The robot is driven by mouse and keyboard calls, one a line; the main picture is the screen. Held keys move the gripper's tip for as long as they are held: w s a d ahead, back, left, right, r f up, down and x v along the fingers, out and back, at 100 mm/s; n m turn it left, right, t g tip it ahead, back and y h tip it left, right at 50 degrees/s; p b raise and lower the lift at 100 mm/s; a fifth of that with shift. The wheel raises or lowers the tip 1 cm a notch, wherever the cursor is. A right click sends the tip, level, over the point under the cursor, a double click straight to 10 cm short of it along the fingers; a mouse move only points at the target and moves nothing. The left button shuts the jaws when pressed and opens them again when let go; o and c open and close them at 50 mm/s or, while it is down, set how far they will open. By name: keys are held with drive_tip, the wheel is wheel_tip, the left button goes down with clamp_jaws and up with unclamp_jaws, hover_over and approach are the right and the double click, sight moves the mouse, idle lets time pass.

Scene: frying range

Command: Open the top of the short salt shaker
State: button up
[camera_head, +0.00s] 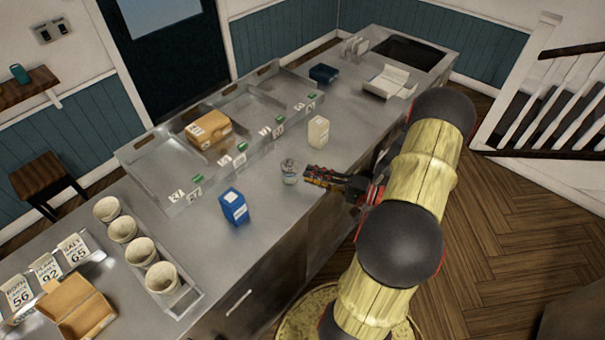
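A short clear shaker with a greyish top (289,166) stands upright on the steel counter, near its front edge. I take it to be the short salt shaker; its top looks closed, but it is too small to be sure. My gripper (309,178) is just right of the shaker, its fingers pointing left towards it. A narrow strip of counter seems to show between them, so they look apart. The gap between the fingers is too small and dark to judge.
A blue carton (234,206) stands left of the shaker and a cream container (318,132) behind it to the right. A divided steel tray (160,160) with a brown box (208,129) lies behind. Several cups (162,277) stand at the front left.

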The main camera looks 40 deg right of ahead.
sight(298, 172)
drive_tip(key=shift+x, duration=1.7)
drive_tip(key=shift+c, duration=0.5)
clamp_jaws()
